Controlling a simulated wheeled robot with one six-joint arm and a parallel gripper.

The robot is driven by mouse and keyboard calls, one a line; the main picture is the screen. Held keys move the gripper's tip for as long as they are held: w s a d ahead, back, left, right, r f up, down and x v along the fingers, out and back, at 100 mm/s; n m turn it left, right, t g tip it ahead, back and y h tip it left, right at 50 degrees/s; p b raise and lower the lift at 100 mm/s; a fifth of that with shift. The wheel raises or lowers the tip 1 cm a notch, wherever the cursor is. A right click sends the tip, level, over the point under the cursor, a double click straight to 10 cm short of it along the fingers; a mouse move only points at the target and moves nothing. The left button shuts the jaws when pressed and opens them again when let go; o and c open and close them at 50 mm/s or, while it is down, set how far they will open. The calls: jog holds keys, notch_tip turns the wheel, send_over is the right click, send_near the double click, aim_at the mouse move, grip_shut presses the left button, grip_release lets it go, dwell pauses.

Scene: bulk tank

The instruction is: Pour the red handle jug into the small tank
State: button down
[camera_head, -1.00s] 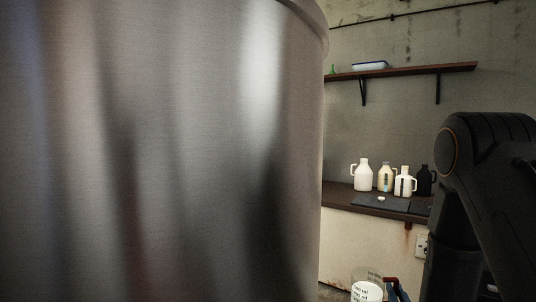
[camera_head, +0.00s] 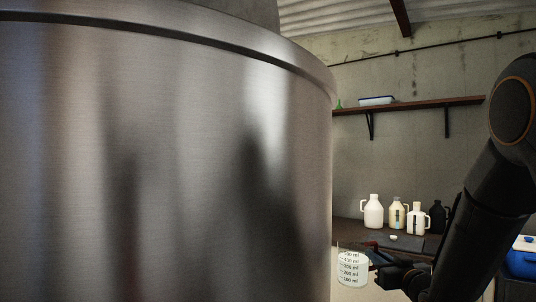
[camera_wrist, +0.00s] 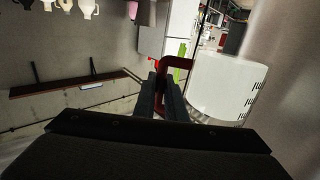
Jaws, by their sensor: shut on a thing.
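The jug (camera_head: 353,269) is a clear measuring cup with dark ml marks and whitish contents. It is upright beside the steel tank's right edge in the head view, and its pale body fills the right middle of the wrist view (camera_wrist: 222,88). Its red handle (camera_wrist: 178,47) lies between the fingers of my gripper (camera_wrist: 161,92), which is shut on it. My gripper also shows in the head view (camera_head: 380,260). A steel tank (camera_head: 170,150) with a rounded rim fills the left of the head view. I cannot tell whether it is the small tank; its inside is hidden.
Behind the jug, a dark counter (camera_head: 348,231) holds several bottles, including a white one (camera_head: 373,212) and a black one (camera_head: 438,214). A wall shelf (camera_head: 415,104) hangs above. A blue-and-white box (camera_head: 522,262) stands at the far right. The tank wall is close on the jug's left.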

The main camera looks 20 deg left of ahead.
jog(key=s+a+r+n+g+y+p, duration=0.25)
jog(key=r+p, duration=0.25)
jog(key=r, duration=2.2)
jog(key=s+a+r+n+g+y+p, duration=0.1)
jog(key=s+a+r+y+p, duration=0.3)
jog(key=r, duration=2.3)
jog(key=s+a+f+n+g+p, duration=0.1)
jog(key=s+a+f+p, duration=0.1)
jog(key=a, duration=0.3)
jog(key=s+a+f+n+g+y+p, duration=0.1)
jog(key=a+f+p, duration=0.1)
jog(key=a+p, duration=0.2)
jog(key=s+a+f+n+g+p, duration=0.1)
jog(key=s+a+p, duration=0.1)
jog(key=a, duration=0.5)
jog(key=shift+s+a+f+p, duration=0.3)
jog(key=shift+f+p, duration=0.1)
jog(key=shift+p, duration=0.5)
jog(key=shift+y, duration=0.25)
